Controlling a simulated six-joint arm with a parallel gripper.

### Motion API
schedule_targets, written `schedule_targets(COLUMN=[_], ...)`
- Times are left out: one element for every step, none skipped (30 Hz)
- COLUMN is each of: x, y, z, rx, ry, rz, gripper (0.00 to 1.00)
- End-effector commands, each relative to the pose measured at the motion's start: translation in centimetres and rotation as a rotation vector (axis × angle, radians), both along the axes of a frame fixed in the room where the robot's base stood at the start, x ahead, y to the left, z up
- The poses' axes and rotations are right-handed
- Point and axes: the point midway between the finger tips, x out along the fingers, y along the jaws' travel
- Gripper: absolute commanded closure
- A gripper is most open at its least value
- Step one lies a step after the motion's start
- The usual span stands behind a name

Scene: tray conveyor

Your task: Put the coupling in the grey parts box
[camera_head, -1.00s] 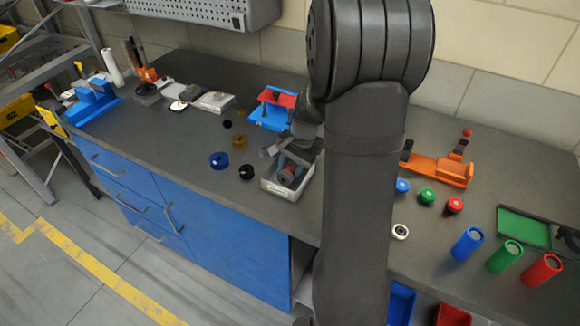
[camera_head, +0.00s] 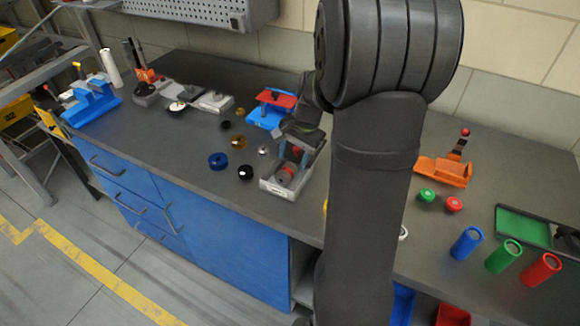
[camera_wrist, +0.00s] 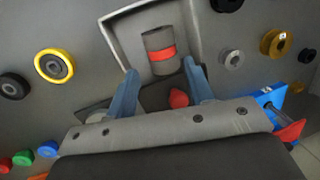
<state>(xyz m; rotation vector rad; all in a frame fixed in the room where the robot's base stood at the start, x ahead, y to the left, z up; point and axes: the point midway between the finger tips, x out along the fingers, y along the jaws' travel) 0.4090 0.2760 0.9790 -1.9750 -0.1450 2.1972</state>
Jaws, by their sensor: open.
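The coupling, a grey cylinder with a red band (camera_wrist: 160,54), lies inside the grey parts box (camera_wrist: 118,36) in the wrist view. In the head view the box (camera_head: 276,189) stands near the bench's front edge, and a reddish part of the coupling (camera_head: 287,174) shows in it. My gripper (camera_wrist: 159,72) is open, with its two blue-grey fingers apart at the near side of the coupling and a gap on each side. In the head view my gripper (camera_head: 296,150) is above the back of the box, partly hidden by my wrist.
A blue ring (camera_head: 218,161) and a black ring (camera_head: 246,173) lie left of the box. A blue fixture with a red top (camera_head: 272,107) stands behind it.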

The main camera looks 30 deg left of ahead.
Motion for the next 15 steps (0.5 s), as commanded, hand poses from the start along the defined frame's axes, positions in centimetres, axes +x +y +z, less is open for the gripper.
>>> schedule_targets(x=[0.2, 0.2, 0.3, 0.4, 0.4, 0.5, 0.5, 0.6, 0.6, 0.6, 0.6, 0.6, 0.6, 0.6, 0.6], y=[-0.3, -0.4, -0.5, -0.7, -0.8, -0.9, -1.0, -1.1, -1.2, -1.2, -1.3, -1.3, -1.4, -1.4, -1.4], z=[1.3, 1.9, 2.7, 3.3, 3.8, 4.4, 4.8, 5.2, 5.7, 5.9, 6.1, 6.3, 6.4, 6.5, 6.6], rx=[0.002, 0.002, 0.002, 0.002, 0.001, 0.001, 0.001, 0.001, 0.001, 0.001, 0.000, 0.000, -0.001, -0.001, -0.001], ry=[-0.005, -0.003, -0.004, -0.004, -0.003, -0.002, -0.002, -0.002, -0.002, -0.001, 0.000, 0.001, 0.001, 0.001, 0.001], rz=[-0.001, -0.001, 0.000, 0.000, 0.000, 0.000, 0.000, 0.000, 0.000, 0.001, 0.001, 0.001, 0.001, 0.001, 0.001], gripper=[0.52, 0.52, 0.52, 0.52, 0.52, 0.52, 0.52, 0.52, 0.52, 0.52, 0.52, 0.52, 0.52, 0.52, 0.52])
